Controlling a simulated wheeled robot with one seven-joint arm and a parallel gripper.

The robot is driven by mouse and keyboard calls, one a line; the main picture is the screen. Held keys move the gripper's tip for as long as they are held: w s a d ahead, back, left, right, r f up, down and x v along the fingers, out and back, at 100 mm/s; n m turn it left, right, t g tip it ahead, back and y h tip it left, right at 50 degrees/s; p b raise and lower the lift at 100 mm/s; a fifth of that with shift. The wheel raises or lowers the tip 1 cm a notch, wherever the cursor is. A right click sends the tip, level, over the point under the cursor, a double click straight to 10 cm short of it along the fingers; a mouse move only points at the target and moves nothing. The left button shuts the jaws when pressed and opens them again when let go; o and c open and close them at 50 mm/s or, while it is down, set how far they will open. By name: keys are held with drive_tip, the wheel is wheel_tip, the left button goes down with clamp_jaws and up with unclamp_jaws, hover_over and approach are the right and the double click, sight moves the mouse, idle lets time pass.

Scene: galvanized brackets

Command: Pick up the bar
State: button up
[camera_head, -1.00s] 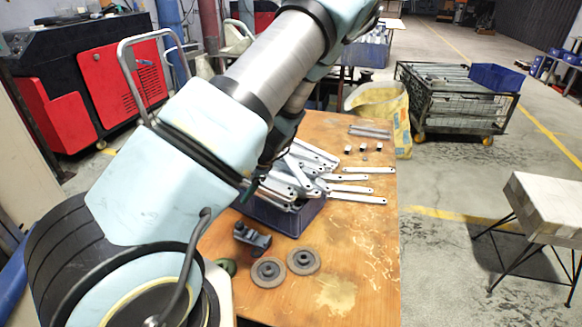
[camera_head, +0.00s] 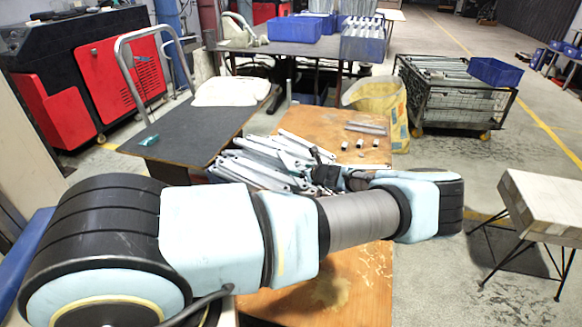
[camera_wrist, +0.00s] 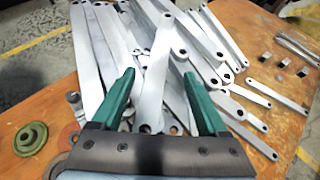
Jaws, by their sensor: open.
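A heap of several grey metal bars with holes in their ends (camera_head: 255,163) lies on the wooden table in the head view. The blue bin seen under it earlier is mostly hidden by my arm. In the wrist view, my gripper (camera_wrist: 159,75) is open, its two green fingers reaching over the heap. One bar (camera_wrist: 155,85) runs between the fingers, its holed end near the palm. I cannot tell whether the fingers touch it. Other bars (camera_wrist: 88,60) lie crossed to the left and right. In the head view my gripper (camera_head: 318,168) is partly hidden at the heap's right side.
The wooden table (camera_head: 345,285) has small metal blocks (camera_head: 360,144) and flat strips (camera_head: 367,128) on its far right. A green round part (camera_wrist: 30,138) lies left in the wrist view.

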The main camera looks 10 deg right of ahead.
sight(291, 167)
drive_tip(key=p+x, duration=0.2)
drive_tip(key=x, duration=0.3)
drive_tip(key=shift+w+a, duration=0.2)
drive_tip(key=shift+w, duration=0.05)
drive_tip(key=shift+w+f+p, duration=0.3)
drive_tip(key=shift+w, duration=0.05)
drive_tip(key=shift+a, duration=0.1)
clamp_jaws()
idle(0.4)
